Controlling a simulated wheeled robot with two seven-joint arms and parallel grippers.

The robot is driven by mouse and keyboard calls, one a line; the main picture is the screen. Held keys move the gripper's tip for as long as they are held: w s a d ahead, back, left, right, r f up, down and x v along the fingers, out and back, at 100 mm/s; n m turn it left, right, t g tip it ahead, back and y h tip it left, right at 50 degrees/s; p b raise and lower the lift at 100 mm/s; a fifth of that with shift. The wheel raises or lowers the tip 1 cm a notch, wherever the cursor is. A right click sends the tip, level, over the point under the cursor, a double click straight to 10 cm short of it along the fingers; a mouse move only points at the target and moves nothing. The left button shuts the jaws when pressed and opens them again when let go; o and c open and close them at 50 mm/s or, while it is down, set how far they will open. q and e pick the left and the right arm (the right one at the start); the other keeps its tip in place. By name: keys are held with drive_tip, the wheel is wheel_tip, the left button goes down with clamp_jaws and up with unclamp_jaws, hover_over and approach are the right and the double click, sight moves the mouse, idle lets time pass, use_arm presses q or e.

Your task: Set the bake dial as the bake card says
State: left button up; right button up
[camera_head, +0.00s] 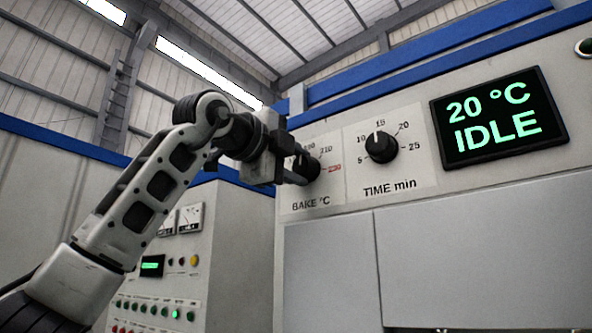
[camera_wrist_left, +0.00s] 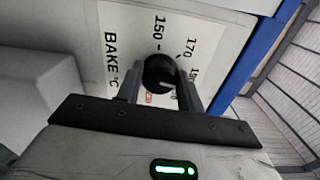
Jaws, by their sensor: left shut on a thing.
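The bake dial (camera_head: 311,168) is a round black knob on the oven's front panel, above the label "BAKE °C". It also shows in the left wrist view (camera_wrist_left: 158,70). My left gripper (camera_head: 294,168) reaches it from the left and is shut on it, with one finger on each side of the knob in the wrist view (camera_wrist_left: 160,88). A pale pointer line shows on the knob, but its exact setting is hard to read. Marks 150, 170, 210 and a red 230 show around it; the gripper hides some. No bake card is in view. My right gripper is not in view.
The time dial (camera_head: 383,147) is just right of the bake dial, its pointer near 15. A black display (camera_head: 499,116) reads "20 °C IDLE". A grey control cabinet (camera_head: 232,250) with gauges and several buttons stands at the left, behind my left arm.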

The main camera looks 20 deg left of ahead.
use_arm(q)
drive_tip(key=shift+n, duration=0.6)
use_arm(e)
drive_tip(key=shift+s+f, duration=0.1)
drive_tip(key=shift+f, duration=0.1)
use_arm(q)
drive_tip(key=o, duration=1)
drive_tip(key=shift+s+a+b, duration=0.1)
drive_tip(key=shift+s+b, duration=0.2)
drive_tip(key=shift+b, duration=0.05)
drive_tip(key=b+v, duration=0.4)
drive_tip(key=v, duration=1.1)
drive_tip(key=shift+s, duration=0.2)
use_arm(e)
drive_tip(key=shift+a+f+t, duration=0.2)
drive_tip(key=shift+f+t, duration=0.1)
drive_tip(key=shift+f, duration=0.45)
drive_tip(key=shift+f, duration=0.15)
